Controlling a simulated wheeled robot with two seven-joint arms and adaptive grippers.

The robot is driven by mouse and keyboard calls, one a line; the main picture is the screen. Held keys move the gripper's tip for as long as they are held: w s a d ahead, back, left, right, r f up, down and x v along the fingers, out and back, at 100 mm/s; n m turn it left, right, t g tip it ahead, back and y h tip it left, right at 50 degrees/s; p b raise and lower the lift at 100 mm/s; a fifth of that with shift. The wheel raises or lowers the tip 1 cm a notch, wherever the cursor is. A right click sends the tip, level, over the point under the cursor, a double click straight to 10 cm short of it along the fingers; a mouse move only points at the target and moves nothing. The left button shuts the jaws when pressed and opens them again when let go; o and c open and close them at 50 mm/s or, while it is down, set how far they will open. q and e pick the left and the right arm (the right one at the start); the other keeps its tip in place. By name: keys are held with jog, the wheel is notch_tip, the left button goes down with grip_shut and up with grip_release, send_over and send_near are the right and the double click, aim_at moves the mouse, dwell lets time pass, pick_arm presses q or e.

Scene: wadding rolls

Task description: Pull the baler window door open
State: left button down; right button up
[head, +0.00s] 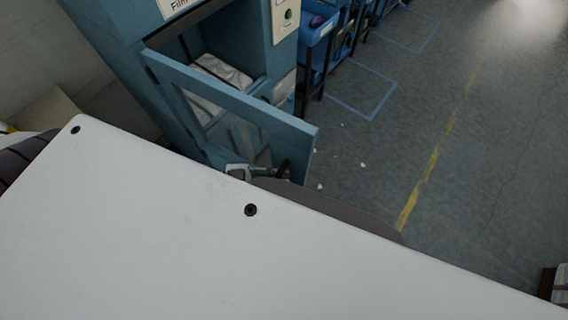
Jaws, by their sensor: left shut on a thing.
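The baler window door (238,103) is a blue frame with a clear pane, hinged at its left on the blue baler (120,60). It stands swung out, with an open gap between it and the baler's opening. A dark upright handle (282,169) sits near the door's free right edge. My left gripper (277,172) is shut on the handle; its fingers are small and partly hidden behind the white surface in front. My right gripper is not in view.
White film (222,71) lies inside the baler opening. A control panel with a green button (288,15) is right of it. Blue bins (318,38) stand at the back beside blue floor markings. The grey floor right of the door is mostly clear, with small white scraps.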

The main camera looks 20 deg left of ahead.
pick_arm(q)
jog(key=shift+s, duration=0.2)
jog(key=c, duration=1.5)
grip_release()
jog(key=shift+o, duration=0.2)
jog(key=shift+a, duration=0.15)
jog(key=v, duration=1.1)
jog(key=shift+s+a, duration=0.2)
jog(key=shift+a, duration=0.15)
